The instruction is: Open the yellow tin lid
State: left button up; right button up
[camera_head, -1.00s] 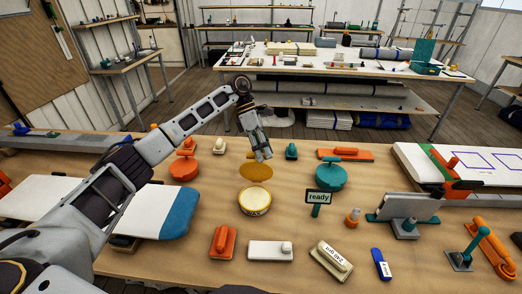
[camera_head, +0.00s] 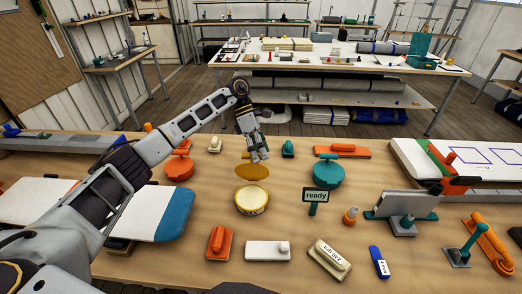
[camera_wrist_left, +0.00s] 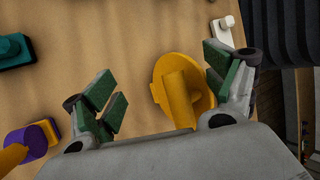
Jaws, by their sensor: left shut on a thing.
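The yellow tin (camera_head: 251,202) stands on the table near the middle of the head view, its pale round top facing up. The yellow lid (camera_head: 252,172) is a flat disc that shows just behind the tin, apart from its top in the picture. My left gripper (camera_head: 259,157) is at the lid's far side, shut on the lid. The tin cannot be made out there. My right gripper is not in view.
An orange round tin (camera_head: 178,168) stands left and a teal one (camera_head: 328,174) right. A teal "ready" sign (camera_head: 316,196) is close to the yellow tin's right. An orange block (camera_head: 219,243) and a white block (camera_head: 268,250) lie in front. Bare tabletop separates them.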

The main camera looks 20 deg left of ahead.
pick_arm(q)
jog(key=shift+o, duration=0.4)
jog(key=shift+a+f, duration=0.4)
jog(key=shift+f, duration=0.25)
jog(key=shift+s+a+r, duration=0.1)
jog(key=shift+s, duration=0.05)
jog(key=shift+c, duration=0.5)
jog(key=shift+w+a+r, duration=0.2)
jog(key=shift+a+r, duration=0.15)
jog(key=shift+r, duration=0.2)
jog(key=shift+c, duration=0.9)
jog(key=v, duration=0.6)
jog(key=d+v, duration=0.1)
jog(key=v, duration=0.2)
jog(key=shift+d+r, duration=0.1)
jog(key=shift+r, duration=0.15)
jog(key=c, duration=0.3)
jog(key=shift+v, duration=1.15)
jog(key=shift+c, duration=0.2)
jog(key=shift+s+d, duration=0.1)
